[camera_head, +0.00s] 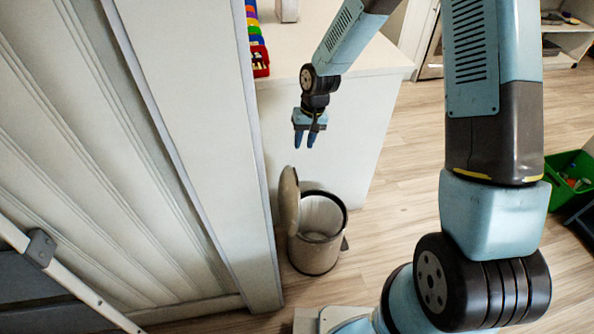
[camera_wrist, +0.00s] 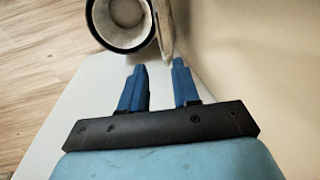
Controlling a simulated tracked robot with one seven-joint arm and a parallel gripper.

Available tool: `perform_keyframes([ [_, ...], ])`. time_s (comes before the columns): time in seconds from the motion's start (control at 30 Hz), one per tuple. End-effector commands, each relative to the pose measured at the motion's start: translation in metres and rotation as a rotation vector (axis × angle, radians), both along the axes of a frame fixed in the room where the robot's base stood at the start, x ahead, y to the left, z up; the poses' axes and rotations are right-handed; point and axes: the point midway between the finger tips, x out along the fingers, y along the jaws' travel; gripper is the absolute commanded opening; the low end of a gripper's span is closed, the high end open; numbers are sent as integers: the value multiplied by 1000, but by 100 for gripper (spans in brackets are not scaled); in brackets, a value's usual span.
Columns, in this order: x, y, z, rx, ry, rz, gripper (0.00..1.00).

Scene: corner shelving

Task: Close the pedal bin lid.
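The pedal bin (camera_head: 314,245) stands on the floor beside a white cabinet in the head view. Its lid (camera_head: 289,200) is open and stands upright on the left side of the rim. My gripper (camera_head: 304,146) is above the bin, pointing down, and looks apart from the lid. In the wrist view the bin (camera_wrist: 122,44) shows its open mouth at the top, with the lid (camera_wrist: 165,30) edge-on at its right. My gripper's two blue fingers (camera_wrist: 159,75) are spread with nothing between them. The lid's edge lies beyond the fingertips.
A white panel (camera_head: 215,130) rises close to the left of the bin. The white cabinet (camera_head: 330,140) stands behind it, with colourful toys (camera_head: 257,50) on its top. A green crate (camera_head: 570,180) sits at the far right. Wooden floor (camera_head: 400,190) right of the bin is free.

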Motion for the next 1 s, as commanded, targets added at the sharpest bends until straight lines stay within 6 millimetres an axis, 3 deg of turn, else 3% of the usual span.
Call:
perform_keyframes([
  [0.17,-1,3,-18,-1,3,2,31],
  [0.7,-6,17,-103,-1,2,1,31],
  [1.0,-7,21,-130,-1,1,0,31],
])
